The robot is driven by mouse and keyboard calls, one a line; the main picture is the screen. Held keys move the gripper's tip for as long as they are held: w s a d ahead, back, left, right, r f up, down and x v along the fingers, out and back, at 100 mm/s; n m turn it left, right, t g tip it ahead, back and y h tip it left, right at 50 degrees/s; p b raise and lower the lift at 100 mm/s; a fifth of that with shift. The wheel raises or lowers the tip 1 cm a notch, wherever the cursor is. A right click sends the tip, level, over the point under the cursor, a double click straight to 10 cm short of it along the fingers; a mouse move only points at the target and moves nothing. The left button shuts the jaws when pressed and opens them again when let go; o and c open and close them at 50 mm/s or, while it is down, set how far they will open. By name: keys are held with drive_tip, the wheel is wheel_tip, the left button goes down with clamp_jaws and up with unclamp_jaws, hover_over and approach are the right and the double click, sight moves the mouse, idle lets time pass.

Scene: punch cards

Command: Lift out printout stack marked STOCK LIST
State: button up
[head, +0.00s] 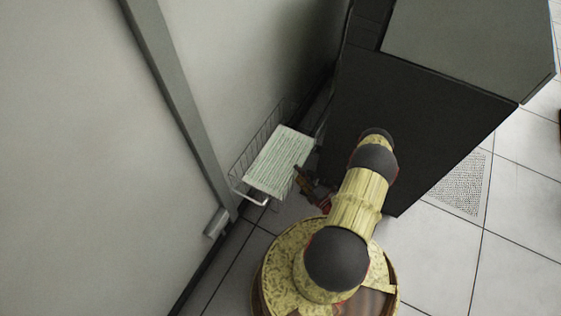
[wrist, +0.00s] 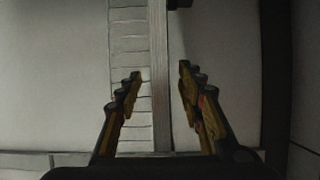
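A stack of pale green-and-white striped printout paper (head: 281,160) lies in a wire basket (head: 240,170) on the floor by the wall in the head view. No marking on it is readable, so I cannot confirm STOCK LIST. My gripper (head: 300,173) is close beside the right side of the stack. In the wrist view my gripper (wrist: 160,75) has its two fingers spread apart with nothing held between them. Beyond the fingers are a pale strip crossed by thin lines and a grey upright band; I cannot tell which belongs to the stack or basket.
A tall dark cabinet (head: 400,125) stands close on the right of the basket and my arm. A pale wall (head: 90,170) with a grey rail (head: 177,100) is on the left. Tiled floor (head: 440,260) is open at the lower right, with a perforated tile (head: 459,184).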

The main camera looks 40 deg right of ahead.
sight(281, 160)
drive_tip(key=shift+w+b, duration=0.35)
drive_tip(key=shift+w, duration=1.1)
drive_tip(key=shift+c, duration=0.9)
drive_tip(key=c, duration=0.7)
clamp_jaws()
